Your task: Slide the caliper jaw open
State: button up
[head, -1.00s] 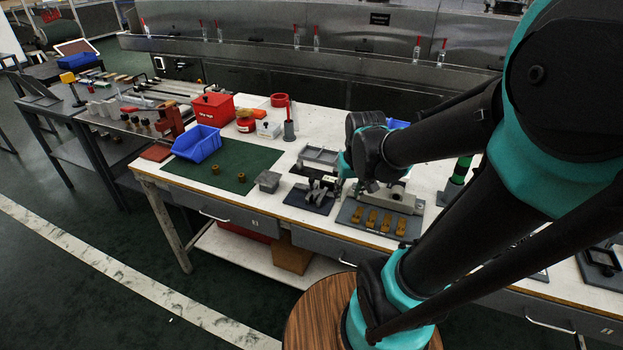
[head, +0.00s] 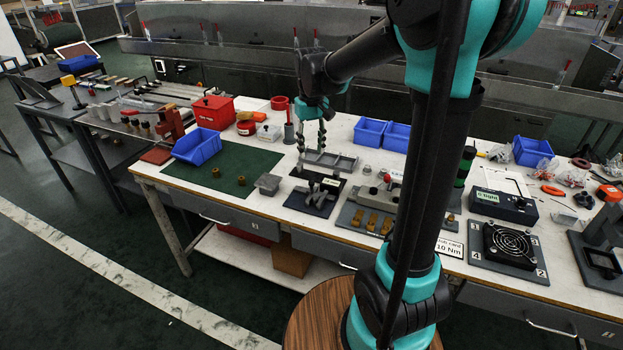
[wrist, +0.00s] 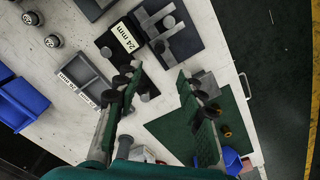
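What looks like the caliper is a grey metal piece with jaws (wrist: 168,32) on a dark plate (head: 297,199). In the wrist view a white "24 mm" label (wrist: 122,37) lies beside it. My gripper (head: 311,148) is above the back of the bench, behind the caliper and near the grey tray (head: 342,162). In the wrist view the two fingers of my gripper (wrist: 158,84) stand wide apart with nothing between them. The caliper lies beyond the fingertips, not touched. I cannot tell how far its jaw is open.
A green mat (head: 245,165) holds small brass parts, with a blue bin (head: 197,146) at its left corner. A grey block (head: 268,183) sits left of the caliper. A fixture with yellow-brown parts (head: 372,220) stands to its right. Blue bins (head: 369,131) stand behind.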

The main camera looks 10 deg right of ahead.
aim_at(311, 182)
notch_tip(311, 182, down, 12)
dwell(0.4)
grip_shut()
dwell(0.4)
